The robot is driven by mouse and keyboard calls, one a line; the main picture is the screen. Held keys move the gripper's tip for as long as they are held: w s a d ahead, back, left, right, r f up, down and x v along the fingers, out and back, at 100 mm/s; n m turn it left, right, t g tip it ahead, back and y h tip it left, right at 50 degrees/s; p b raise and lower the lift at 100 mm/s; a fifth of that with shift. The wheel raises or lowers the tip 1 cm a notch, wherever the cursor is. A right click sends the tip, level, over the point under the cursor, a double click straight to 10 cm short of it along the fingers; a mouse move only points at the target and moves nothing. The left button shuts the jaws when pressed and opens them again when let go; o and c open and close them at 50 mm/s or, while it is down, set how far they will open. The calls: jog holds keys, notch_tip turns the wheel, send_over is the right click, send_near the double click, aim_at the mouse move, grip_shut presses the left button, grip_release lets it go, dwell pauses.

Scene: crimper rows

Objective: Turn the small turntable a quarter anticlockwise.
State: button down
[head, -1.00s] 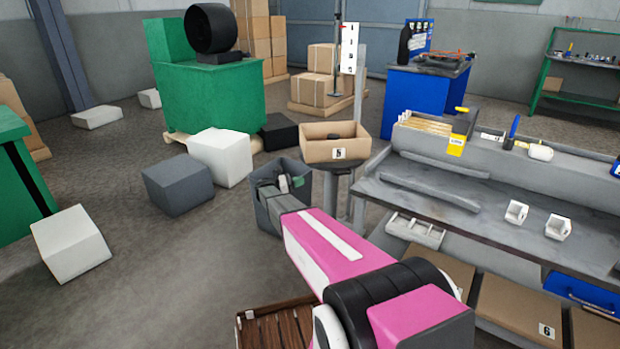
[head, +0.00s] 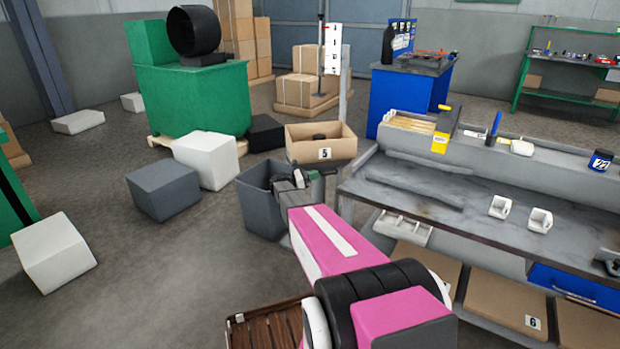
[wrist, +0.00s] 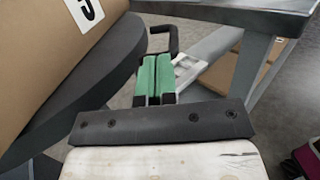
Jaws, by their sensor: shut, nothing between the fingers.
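The small turntable is a dark round disc (wrist: 100,78) with an open cardboard box (head: 322,148) marked 5 on top. In the head view my arm hides most of the disc, just below the box. In the wrist view the disc's edge runs along the left side, under the box (wrist: 55,50). My gripper (wrist: 157,62) has green fingers pressed together, shut and empty, just right of the disc's edge. It also shows in the head view (head: 318,180), in front of the box. A dark bent bar (wrist: 176,38) stands just beyond the fingertips; I cannot tell whether they touch it.
A grey workbench (head: 420,205) stands close on the right, its corner near my gripper. A grey bin (head: 262,200) is just left of my forearm. A wooden slatted crate (head: 265,325) is below my arm. Open floor lies left, with white and grey blocks (head: 163,190).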

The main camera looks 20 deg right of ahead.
aim_at(322, 174)
jog(key=shift+d, duration=0.1)
dwell(0.3)
jog(key=shift+s+d+n+t, duration=0.5)
jog(key=shift+d+t, duration=0.3)
jog(key=shift+t, duration=0.1)
jog(key=shift+s+d+n+t, duration=0.35)
jog(key=shift+d+n+t, duration=0.15)
jog(key=shift+d+t, duration=0.35)
jog(key=d+t, duration=0.1)
jog(key=d+n+t, duration=0.1)
jog(key=d+t, duration=0.1)
jog(key=shift+s+d+n+y, duration=0.15)
jog(key=shift+s+n+y, duration=0.15)
jog(key=shift+s+n, duration=0.1)
jog(key=shift+d+n+t+y, duration=0.6)
jog(key=shift+d+n+t, duration=0.5)
jog(key=shift+d+t, duration=0.8)
jog(key=shift+w+d, duration=0.15)
jog(key=shift+d, duration=0.6)
jog(key=shift+w+d, duration=0.15)
jog(key=shift+d, duration=0.55)
